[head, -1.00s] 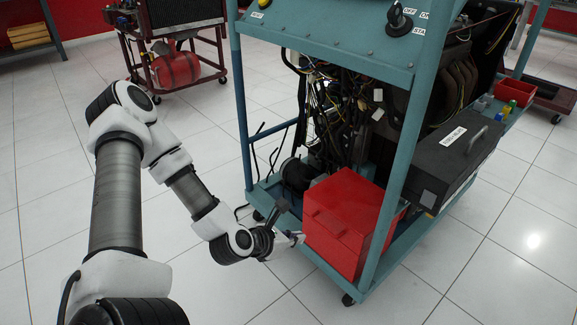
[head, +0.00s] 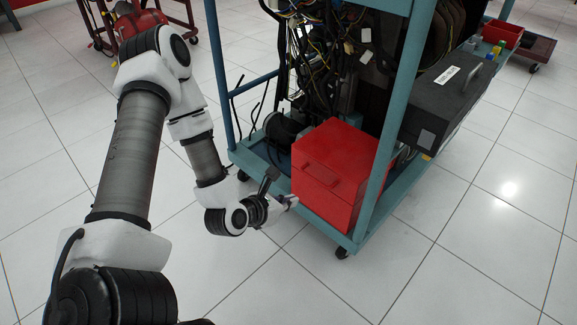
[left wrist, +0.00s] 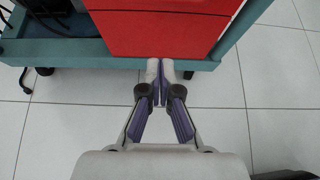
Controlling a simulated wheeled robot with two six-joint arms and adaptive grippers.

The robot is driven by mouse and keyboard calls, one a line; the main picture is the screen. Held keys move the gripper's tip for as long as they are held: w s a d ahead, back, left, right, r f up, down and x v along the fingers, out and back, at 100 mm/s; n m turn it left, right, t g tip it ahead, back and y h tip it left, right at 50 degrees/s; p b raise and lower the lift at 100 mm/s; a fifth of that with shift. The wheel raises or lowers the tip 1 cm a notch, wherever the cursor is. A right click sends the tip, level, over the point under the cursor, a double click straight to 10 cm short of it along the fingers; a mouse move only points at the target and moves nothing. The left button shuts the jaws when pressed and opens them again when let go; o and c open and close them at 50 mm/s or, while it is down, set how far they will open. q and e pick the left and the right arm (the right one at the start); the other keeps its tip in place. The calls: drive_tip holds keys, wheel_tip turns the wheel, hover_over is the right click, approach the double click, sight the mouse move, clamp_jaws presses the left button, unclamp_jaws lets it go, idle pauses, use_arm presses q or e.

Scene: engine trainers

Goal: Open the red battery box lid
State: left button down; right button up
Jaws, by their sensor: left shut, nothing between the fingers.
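The red battery box (head: 330,190) stands on the lower shelf of the teal trainer cart, and its lid (head: 345,152) looks closed. A red handle strip (head: 320,177) shows on its near side. In the left wrist view the red box (left wrist: 165,35) fills the top middle, with a dark seam across it. My left gripper (head: 291,202) is just left of the box's lower near side, low by the shelf edge. In the left wrist view its fingertips (left wrist: 160,68) are together with nothing between them, just below the box's bottom edge. Whether they touch the box is unclear. My right gripper is out of view.
A teal cart post (head: 385,130) rises close at the box's right. The shelf rim (head: 325,232) runs below the box. A black case (head: 450,100) sits to the right, and wires (head: 325,40) hang behind. The tiled floor in front is clear.

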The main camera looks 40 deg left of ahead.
use_arm(q)
drive_tip(key=a+f+b+x, duration=0.1)
drive_tip(key=b+x, duration=0.3)
drive_tip(key=x, duration=0.4)
drive_tip(key=r, duration=0.2)
drive_tip(key=d+r, duration=0.1)
drive_tip(key=r, duration=0.2)
drive_tip(key=shift+w+r, duration=0.1)
drive_tip(key=shift+w, duration=0.05)
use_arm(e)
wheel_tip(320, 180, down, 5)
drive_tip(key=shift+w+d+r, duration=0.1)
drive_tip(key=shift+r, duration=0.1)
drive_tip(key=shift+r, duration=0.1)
